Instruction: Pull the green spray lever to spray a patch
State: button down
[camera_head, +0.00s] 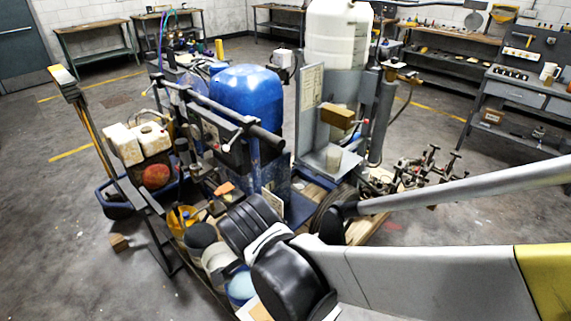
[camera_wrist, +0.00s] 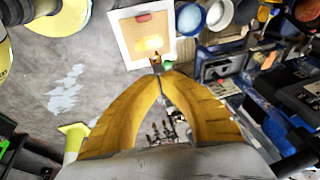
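In the wrist view, a small green piece (camera_wrist: 168,65), likely the spray lever, shows just beyond my fingertips. It is too small to make out its shape. My gripper (camera_wrist: 160,76) has two yellow fingers that curve in until their tips meet. I see nothing clearly held between the tips. A small brownish part (camera_wrist: 156,61) lies right at the tips, and I cannot tell whether they touch it. In the head view, my arm reaches in from the right, and I cannot make out the gripper or the green lever there.
A white framed panel (camera_wrist: 127,38) lies past the fingertips. Pale patches (camera_wrist: 66,92) mark the grey floor. In the head view, a blue tank (camera_head: 247,90), a white tank (camera_head: 338,35) and a dark bar (camera_head: 215,108) crowd the middle. Open floor (camera_head: 60,220) lies left.

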jog(key=shift+p+v, duration=0.3)
jog(key=shift+v, duration=1.2)
jog(key=shift+s+a, duration=0.1)
jog(key=s+d+r+n+t+b, duration=0.1)
jog(key=d+n, duration=0.3)
jog(key=d, duration=0.8)
jog(key=s+d+r+n+t+b, duration=0.1)
jog(key=d+n+t+b, duration=0.1)
jog(key=d, duration=1.1)
jog(key=shift+r+n+b, duration=0.25)
jog(key=shift+n+b, duration=0.65)
jog(key=shift+b, duration=0.2)
jog(key=shift+s+d, duration=0.1)
jog(key=shift+s, duration=0.05)
